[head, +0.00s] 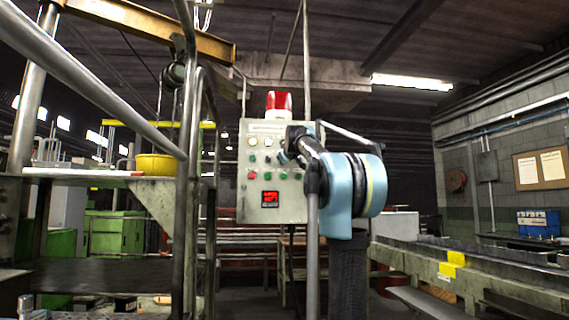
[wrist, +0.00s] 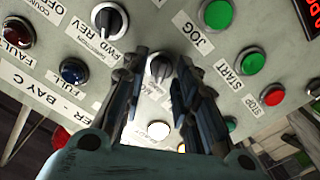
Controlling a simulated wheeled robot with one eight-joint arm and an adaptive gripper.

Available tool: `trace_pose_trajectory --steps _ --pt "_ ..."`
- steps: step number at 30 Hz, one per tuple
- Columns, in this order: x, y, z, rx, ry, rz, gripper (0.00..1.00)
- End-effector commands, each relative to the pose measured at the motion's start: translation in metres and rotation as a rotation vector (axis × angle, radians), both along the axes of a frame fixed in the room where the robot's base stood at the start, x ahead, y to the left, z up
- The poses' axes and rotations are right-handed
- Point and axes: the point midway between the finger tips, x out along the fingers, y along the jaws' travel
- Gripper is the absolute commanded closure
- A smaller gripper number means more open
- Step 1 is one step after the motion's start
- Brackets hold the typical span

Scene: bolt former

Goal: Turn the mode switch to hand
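The grey control panel (head: 230,205) stands ahead in the head view, with a red lamp on top. In the wrist view a black rotary knob (wrist: 158,68) lies between my two fingers. It looks like the mode switch, but its label is mostly hidden by the fingers. My gripper (wrist: 160,65) is open around the knob, one finger at each side, with a small gap visible; contact cannot be told. In the head view my gripper (head: 287,157) is at the panel's face, partly hidden by my arm.
Green jog (wrist: 217,14) and start (wrist: 251,62) buttons and a red stop button (wrist: 273,95) are to the right. A metal railing (head: 187,160) stands left of the panel.

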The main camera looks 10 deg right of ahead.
Motion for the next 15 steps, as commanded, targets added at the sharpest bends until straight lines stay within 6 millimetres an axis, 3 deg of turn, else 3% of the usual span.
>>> trace_pose_trajectory --steps 8,15 --pt "-0.013 0.0 0.0 0.0 -0.001 0.001 0.72" --pt "-0.047 0.0 0.0 0.0 -0.001 -0.001 0.72"
